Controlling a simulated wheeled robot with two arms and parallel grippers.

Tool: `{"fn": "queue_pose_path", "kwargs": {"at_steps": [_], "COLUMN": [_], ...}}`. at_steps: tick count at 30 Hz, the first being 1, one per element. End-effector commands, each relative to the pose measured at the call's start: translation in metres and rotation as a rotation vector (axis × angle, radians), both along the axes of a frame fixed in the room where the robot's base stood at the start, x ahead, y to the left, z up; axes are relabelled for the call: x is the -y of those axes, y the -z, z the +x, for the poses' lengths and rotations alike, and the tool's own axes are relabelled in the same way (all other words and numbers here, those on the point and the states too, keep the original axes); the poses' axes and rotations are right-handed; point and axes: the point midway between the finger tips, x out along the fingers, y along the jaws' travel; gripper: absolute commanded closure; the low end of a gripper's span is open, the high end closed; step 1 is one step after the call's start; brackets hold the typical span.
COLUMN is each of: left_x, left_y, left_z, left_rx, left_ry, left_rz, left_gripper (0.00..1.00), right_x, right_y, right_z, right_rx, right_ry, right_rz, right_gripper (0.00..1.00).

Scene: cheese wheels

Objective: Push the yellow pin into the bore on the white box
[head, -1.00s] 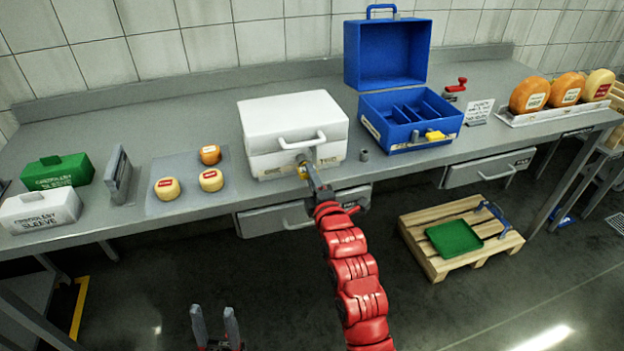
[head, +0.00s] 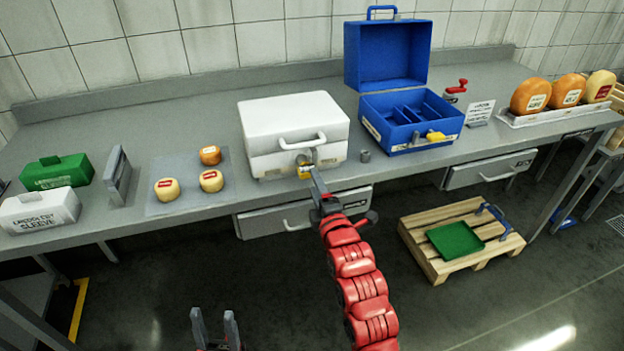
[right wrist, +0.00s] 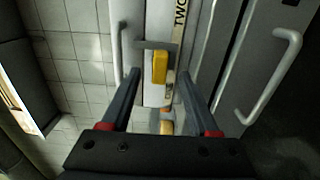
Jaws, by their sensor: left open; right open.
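The white box (head: 293,115) stands on the bench with its lid down and a white handle on its front. The yellow pin (right wrist: 159,66) sits at a grey bracket (right wrist: 155,45) on the box's front face. In the head view the pin (head: 304,172) shows just below the handle, partly hidden by my gripper. I cannot tell how deep it sits, and the bore is hidden. My right gripper (right wrist: 159,78) is open, its fingers on either side of the pin with gaps; it also shows in the head view (head: 315,176). My left gripper (head: 215,322) is open and empty, low in front of the bench.
An open blue case (head: 412,120) with a yellow latch stands right of the box, a small grey cylinder (head: 365,156) between them. Small cheeses on a mat (head: 222,180) and a grey upright plate (head: 117,175) are to the left. Drawer handles (head: 298,224) project below the bench edge.

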Motion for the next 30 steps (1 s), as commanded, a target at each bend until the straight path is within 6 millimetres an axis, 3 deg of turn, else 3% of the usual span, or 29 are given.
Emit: {"fn": "queue_pose_path", "kwargs": {"at_steps": [14, 15, 19, 30], "left_x": [0.000, 0.000, 0.000, 0.000], "left_y": [0.008, -0.006, -0.024, -0.032], "left_z": [0.000, 0.000, 0.000, 0.000], "left_rx": [0.000, -0.001, 0.000, 0.000], "left_ry": [0.000, 0.000, 0.000, 0.000], "left_rz": [0.000, 0.000, 0.000, 0.000], "left_gripper": [0.50, 0.50, 0.50, 0.50], "right_x": [0.033, 0.034, 0.037, 0.040], "right_y": [0.001, -0.006, -0.004, 0.001], "right_z": [-0.103, -0.107, -0.118, -0.129], "right_rx": [-0.002, -0.004, -0.006, 0.000], "right_ry": [0.001, 0.001, 0.001, 0.000], "right_rz": [-0.004, -0.002, -0.002, -0.001], "right_gripper": [0.39, 0.39, 0.39, 0.39]}}
